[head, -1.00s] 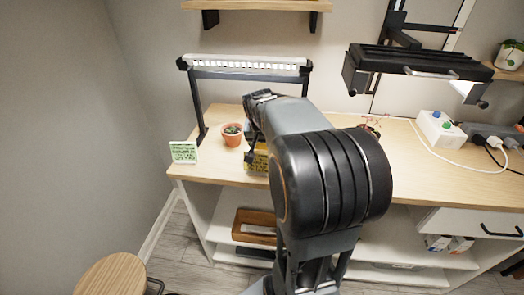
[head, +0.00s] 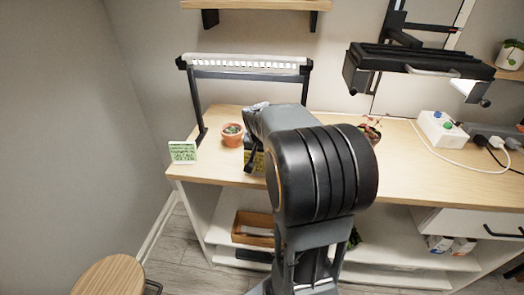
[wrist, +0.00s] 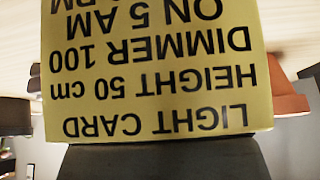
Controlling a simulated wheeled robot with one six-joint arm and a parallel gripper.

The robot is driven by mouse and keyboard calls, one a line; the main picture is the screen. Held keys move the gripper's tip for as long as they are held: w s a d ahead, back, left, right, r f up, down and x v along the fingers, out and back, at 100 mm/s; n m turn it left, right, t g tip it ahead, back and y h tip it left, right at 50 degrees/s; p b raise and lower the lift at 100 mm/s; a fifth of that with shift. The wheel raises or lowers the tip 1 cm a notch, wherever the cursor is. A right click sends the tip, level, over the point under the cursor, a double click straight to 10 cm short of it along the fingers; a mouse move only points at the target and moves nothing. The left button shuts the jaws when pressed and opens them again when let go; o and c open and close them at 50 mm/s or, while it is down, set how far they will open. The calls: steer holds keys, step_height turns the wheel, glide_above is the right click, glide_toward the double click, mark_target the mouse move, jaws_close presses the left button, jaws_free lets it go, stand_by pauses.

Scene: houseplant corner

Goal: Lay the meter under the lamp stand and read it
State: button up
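The lamp stand (head: 246,66) is a black frame with a lit white bar, at the back left of the bench (head: 480,180). My gripper (head: 252,142) is over the bench below the lamp bar, mostly hidden behind my arm. In the wrist view the card (wrist: 160,70) fills the middle, upside down, reading "LIGHT CARD, HEIGHT 50 cm, DIMMER 100, ON 5 AM". I cannot make out the meter or the fingertips.
A green-printed sign (head: 183,152) is at the left front edge. A second, black lamp (head: 416,62) hangs at right. A white power box (head: 441,128) and cables lie at the right.

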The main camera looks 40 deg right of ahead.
steer(key=shift+o, duration=0.9)
steer(key=shift+r, duration=0.25)
steer(key=p+v, duration=0.3)
steer(key=v, duration=0.8)
steer(key=s+a+f+n+y, duration=0.1)
steer(key=s+a+f+n, duration=0.3)
steer(key=a, duration=0.4)
steer(key=s+a+f+n+y, duration=0.2)
steer(key=s+a+f+n, duration=0.2)
steer(key=s+a, duration=0.2)
steer(key=shift+s+a+f+n, duration=0.2)
steer(key=shift+a+f+n, duration=0.1)
steer(key=shift+a, duration=0.8)
steer(key=shift+r, duration=0.1)
